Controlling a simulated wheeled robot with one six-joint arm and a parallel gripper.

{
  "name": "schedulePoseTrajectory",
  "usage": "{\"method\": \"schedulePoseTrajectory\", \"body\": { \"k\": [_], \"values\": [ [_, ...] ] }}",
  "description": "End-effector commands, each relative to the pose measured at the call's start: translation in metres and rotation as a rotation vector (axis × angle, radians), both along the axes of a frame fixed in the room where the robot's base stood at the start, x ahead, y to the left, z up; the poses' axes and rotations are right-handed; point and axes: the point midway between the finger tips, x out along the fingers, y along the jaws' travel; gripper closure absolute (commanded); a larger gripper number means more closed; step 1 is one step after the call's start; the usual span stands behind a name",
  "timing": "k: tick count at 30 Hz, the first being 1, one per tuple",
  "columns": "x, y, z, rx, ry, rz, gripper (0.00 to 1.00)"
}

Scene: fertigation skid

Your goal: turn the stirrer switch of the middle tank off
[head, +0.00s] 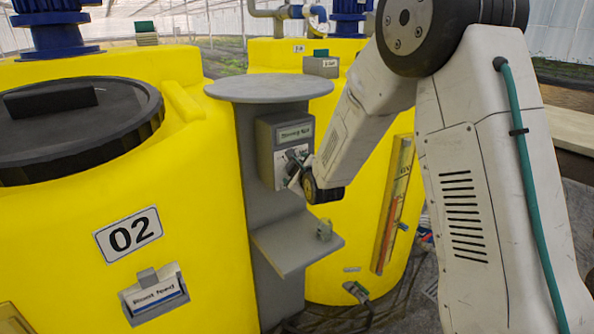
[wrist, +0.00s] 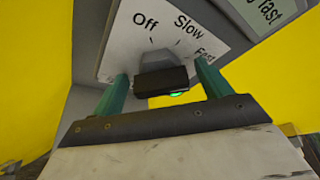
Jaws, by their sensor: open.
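The stirrer switch box (head: 279,150) is a grey box on a grey post between the yellow tank marked 02 (head: 205,250) and another yellow tank (head: 345,220). Its white dial plate (wrist: 120,50) reads Off, Slow and Fast in the wrist view. A dark switch knob (wrist: 161,83) stands out from the plate, with a small green glow at its lower right. I cannot tell for sure which word it points to. My gripper (wrist: 162,76) is open, with one green finger on each side of the knob; contact is not clear. In the head view my gripper (head: 297,172) is at the box front, partly hiding the plate.
A round grey top (head: 268,88) caps the post above the box. A grey shelf (head: 285,245) with a small fitting (head: 323,230) juts out below my wrist. A sight gauge (head: 392,205) stands on the right tank. Cables lie on the floor.

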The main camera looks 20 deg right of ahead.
Motion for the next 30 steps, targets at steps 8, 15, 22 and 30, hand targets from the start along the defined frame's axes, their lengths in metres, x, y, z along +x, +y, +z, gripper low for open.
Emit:
{"method": "schedulePoseTrajectory", "body": {
  "k": [8,15,22,30],
  "values": [
    [-0.0003,0.0001,0.0,0.0,0.0,0.0,0.68],
    [-0.0005,0.0002,-0.0002,-0.018,-0.006,0.0,0.67],
    [-0.0009,0.0013,-0.0012,-0.113,-0.035,0.002,0.67],
    [-0.0012,0.0018,-0.0029,-0.328,-0.105,0.001,0.67]
  ]
}}
